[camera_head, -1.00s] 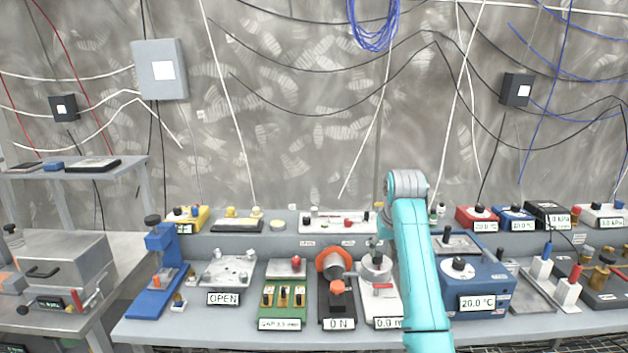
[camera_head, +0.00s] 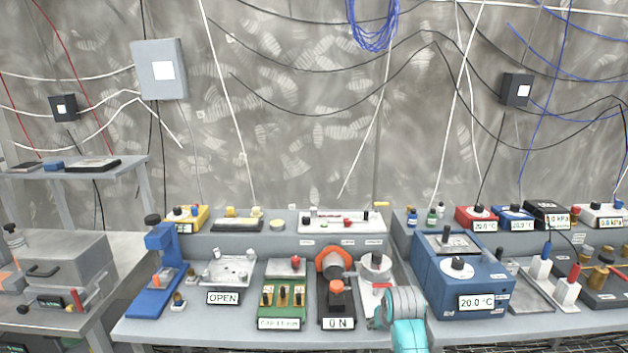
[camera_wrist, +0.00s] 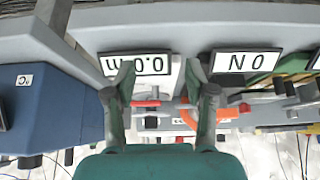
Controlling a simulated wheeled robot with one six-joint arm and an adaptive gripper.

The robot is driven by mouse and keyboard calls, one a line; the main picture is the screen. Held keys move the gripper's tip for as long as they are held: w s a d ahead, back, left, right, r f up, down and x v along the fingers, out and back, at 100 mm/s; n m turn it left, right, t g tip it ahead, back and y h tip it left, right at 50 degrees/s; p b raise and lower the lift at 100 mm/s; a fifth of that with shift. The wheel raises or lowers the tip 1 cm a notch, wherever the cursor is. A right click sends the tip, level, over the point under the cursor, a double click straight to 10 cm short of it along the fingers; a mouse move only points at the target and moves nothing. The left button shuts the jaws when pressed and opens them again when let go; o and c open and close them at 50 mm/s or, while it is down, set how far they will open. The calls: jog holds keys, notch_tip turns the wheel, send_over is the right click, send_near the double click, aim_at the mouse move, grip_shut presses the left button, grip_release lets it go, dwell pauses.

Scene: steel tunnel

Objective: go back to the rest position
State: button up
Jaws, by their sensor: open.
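My gripper is open and empty in the wrist view (camera_wrist: 158,85), its two fingers spread apart in front of the bench edge. In the head view my turquoise arm with its grey joint is low, at the bench's front edge; the gripper itself does not show there. In the wrist view, which is upside down, a display reading "0.0 m" (camera_wrist: 138,65) shows behind and between the fingers. A display reading "0 N" (camera_wrist: 246,62) is to its right. I see nothing held.
The grey bench (camera_head: 150,330) carries an orange-black force device (camera_head: 335,290), a green block with knobs (camera_head: 282,300), a blue 20.0 °C box (camera_head: 465,280) and a blue press (camera_head: 160,275). A metal box (camera_head: 65,265) stands on the left table. Cables hang on the wall.

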jog(key=s+f+t, duration=0.1)
jog(key=s+f, duration=0.5)
jog(key=s, duration=0.4)
jog(key=s+f+t, duration=0.2)
jog(key=s+f, duration=0.5)
jog(key=s, duration=0.3)
jog(key=s+f+t, duration=0.1)
jog(key=s+f, duration=0.5)
jog(key=s, duration=0.5)
jog(key=s+r+t, duration=0.2)
jog(key=s+r, duration=0.4)
jog(key=s, duration=0.7)
jog(key=s+r+t, duration=0.1)
jog(key=s+r, duration=0.5)
jog(key=s, duration=0.7)
jog(key=s+r+t, duration=0.1)
jog(key=s+r, duration=0.5)
jog(key=r, duration=0.2)
jog(key=shift+r, duration=0.4)
